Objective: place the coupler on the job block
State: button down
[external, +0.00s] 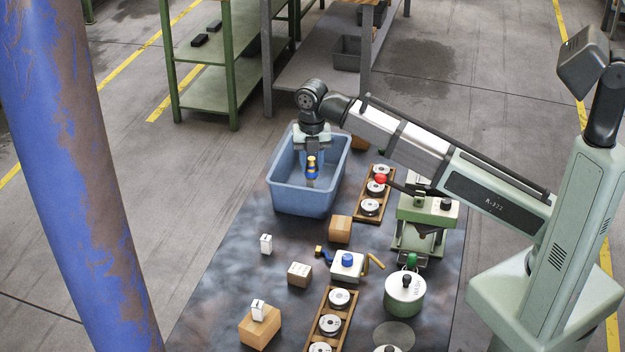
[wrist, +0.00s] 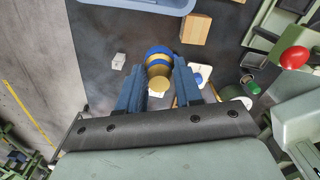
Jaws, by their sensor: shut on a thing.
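My gripper (external: 312,152) is shut on the coupler, a blue and brass round piece (external: 312,168). In the external view the coupler hangs upright in front of or over the blue bin; the height is hard to judge. In the wrist view the coupler (wrist: 158,62) sits between the blue fingers (wrist: 158,72). A white block with a blue round top (external: 347,265), likely the job block, stands on the dark table, lower in the external view and apart from the coupler. In the wrist view this block (wrist: 204,73) is partly hidden behind the right finger.
The blue bin (external: 290,201) stands at the table's far end. Wooden blocks (external: 340,230), small white boxes (external: 266,244) and trays of discs (external: 359,214) lie around. A green press with a red knob (external: 381,179) and a green pot (external: 405,296) stand at the right.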

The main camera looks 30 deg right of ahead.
jog(key=s+a+n, duration=0.5)
jog(key=s+a, duration=0.7)
jog(key=s, duration=0.3)
send_over(300, 270)
notch_tip(300, 270, down, 4)
jog(key=shift+f, duration=5.55)
jog(key=c, duration=0.8)
grip_release()
jog(key=shift+f, duration=0.1)
jog(key=shift+o, duration=0.2)
notch_tip(300, 270, up, 12)
